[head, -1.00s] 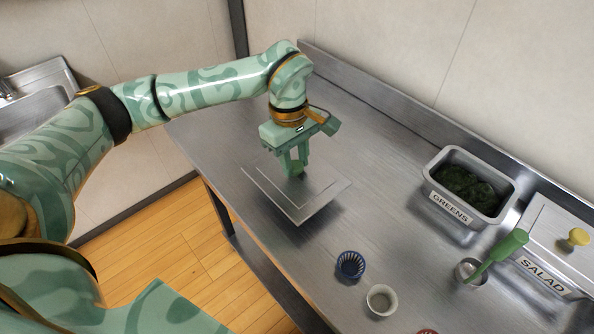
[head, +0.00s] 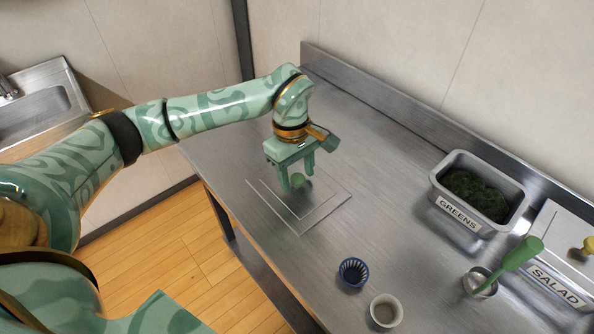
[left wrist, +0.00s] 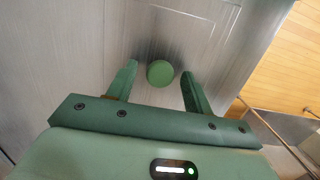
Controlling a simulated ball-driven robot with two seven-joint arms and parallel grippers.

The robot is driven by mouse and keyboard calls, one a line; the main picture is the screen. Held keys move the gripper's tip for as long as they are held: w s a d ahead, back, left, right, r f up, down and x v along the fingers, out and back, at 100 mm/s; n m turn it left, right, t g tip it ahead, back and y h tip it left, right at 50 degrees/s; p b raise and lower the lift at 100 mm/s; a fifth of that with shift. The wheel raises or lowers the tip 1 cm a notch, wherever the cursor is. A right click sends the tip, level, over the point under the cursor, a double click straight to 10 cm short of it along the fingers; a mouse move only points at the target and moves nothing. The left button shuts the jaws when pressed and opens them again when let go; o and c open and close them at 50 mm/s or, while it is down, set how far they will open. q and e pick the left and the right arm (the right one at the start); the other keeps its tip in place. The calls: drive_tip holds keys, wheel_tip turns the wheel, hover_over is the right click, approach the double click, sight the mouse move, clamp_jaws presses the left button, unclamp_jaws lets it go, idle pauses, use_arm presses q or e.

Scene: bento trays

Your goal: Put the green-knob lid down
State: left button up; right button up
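The green-knob lid (head: 311,212) is a flat steel plate lying on the steel counter, left of the middle in the head view. Its round green knob (head: 298,181) stands up from it. The knob also shows in the left wrist view (left wrist: 160,73), between and slightly beyond the fingertips, with gaps on both sides. My left gripper (head: 297,183) is open around the knob, just above the lid, and holds nothing. My right gripper is not in view.
A steel bin labelled GREENS (head: 443,205) holds dark leaves at the right. Beside it are a lid with a yellow knob (head: 588,246) and a green-handled scoop (head: 515,258). A blue fluted cup (head: 353,271) and a pale cup (head: 386,310) stand nearer the front edge.

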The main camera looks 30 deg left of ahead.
use_arm(q)
wheel_tip(320, 180, up, 12)
drive_tip(key=a+p, duration=0.1)
drive_tip(key=p, duration=0.2)
drive_tip(key=shift+w+a+p, duration=0.2)
drive_tip(key=shift+w+p, duration=0.05)
drive_tip(key=shift+p, duration=0.15)
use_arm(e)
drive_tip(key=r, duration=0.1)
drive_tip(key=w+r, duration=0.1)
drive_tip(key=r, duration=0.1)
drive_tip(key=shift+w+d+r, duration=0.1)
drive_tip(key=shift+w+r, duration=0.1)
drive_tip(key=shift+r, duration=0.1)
use_arm(q)
drive_tip(key=shift+s, duration=0.1)
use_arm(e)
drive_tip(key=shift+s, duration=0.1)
